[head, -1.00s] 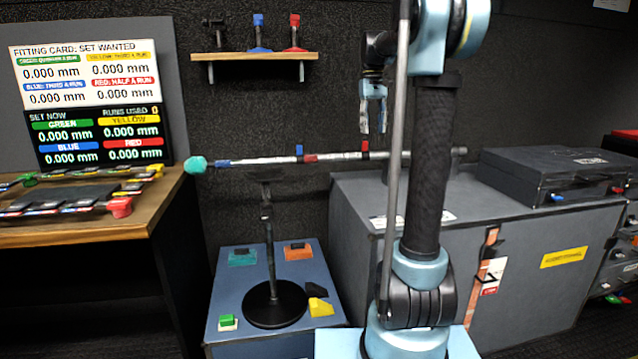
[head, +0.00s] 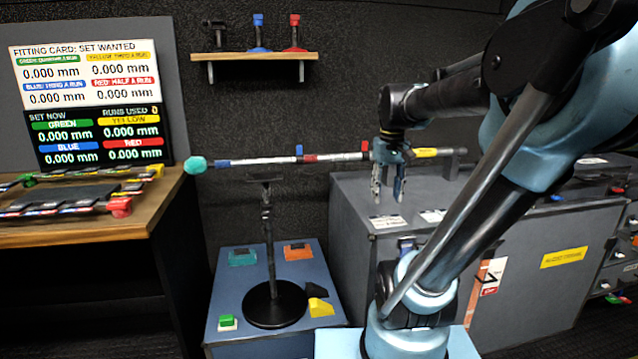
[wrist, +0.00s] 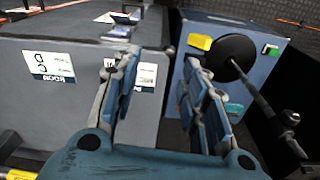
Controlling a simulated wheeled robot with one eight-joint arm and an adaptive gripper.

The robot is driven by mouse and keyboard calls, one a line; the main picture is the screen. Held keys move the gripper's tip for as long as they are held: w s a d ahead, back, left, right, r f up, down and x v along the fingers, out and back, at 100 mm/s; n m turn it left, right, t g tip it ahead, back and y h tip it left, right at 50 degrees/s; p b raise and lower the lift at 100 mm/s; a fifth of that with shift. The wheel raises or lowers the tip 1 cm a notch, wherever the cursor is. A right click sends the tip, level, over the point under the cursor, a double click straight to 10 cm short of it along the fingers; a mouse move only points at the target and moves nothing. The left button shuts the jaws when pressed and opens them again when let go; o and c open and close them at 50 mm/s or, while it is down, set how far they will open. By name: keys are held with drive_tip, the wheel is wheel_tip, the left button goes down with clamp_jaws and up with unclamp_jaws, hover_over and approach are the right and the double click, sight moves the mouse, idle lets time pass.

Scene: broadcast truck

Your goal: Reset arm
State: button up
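My gripper (head: 388,187) hangs fingers-down in the head view, in front of the grey case and near the right part of the long pole. Its two fingers are spread apart with nothing between them. In the wrist view the gripper (wrist: 160,100) also shows open and empty, with the grey case and the blue box behind the fingers. I cannot tell how far the gripper is from the pole in depth.
The grey case (head: 350,225) stands right of the blue box (head: 225,310), which bears the stand and several small coloured blocks. A wooden desk (head: 120,230) with control panels is at the left. A wall shelf (head: 255,57) holds three small fittings.

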drive_tip(key=s+f+t, duration=0.1)
drive_tip(key=s+f, duration=1)
drive_tip(key=f, duration=0.4)
drive_tip(key=shift+s+f+m, duration=0.25)
drive_tip(key=shift+s+m, duration=0.1)
drive_tip(key=shift+m, duration=0.05)
